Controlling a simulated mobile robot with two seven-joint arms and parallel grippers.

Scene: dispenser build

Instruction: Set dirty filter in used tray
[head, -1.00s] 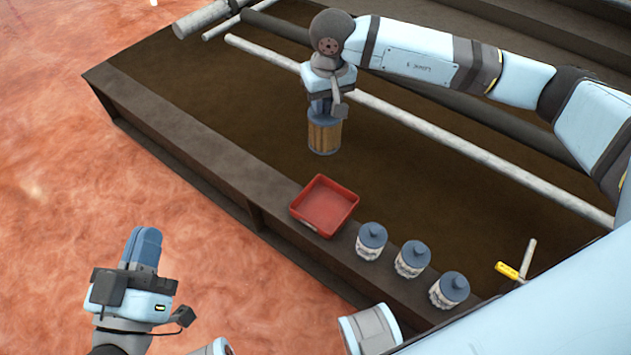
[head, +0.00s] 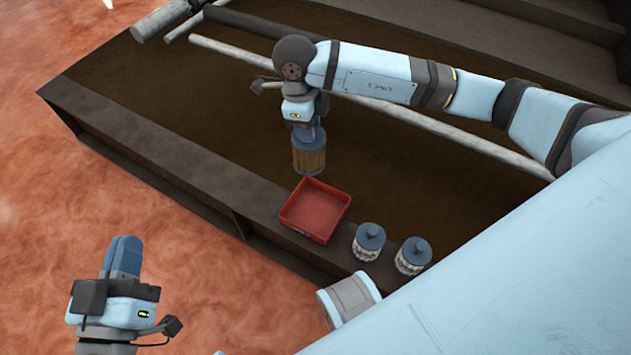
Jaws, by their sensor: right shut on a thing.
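The dirty filter (head: 309,159) is a brown pleated cylinder with a blue-grey cap. My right gripper (head: 307,133) is shut on its cap and holds it upright just beyond the far edge of the tray in the picture. The used tray (head: 322,233) is a shallow red square tray on the bench ledge, and its floor looks empty. My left gripper (head: 124,252) is at the lower left, away from the bench, with its fingers together and nothing seen between them.
Two white filters with blue-grey caps, a nearer one (head: 411,256) and another (head: 369,241), stand on the ledge right of the tray. A long pale pipe (head: 440,132) runs behind the held filter. The dark bench bed (head: 190,120) is clear at left.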

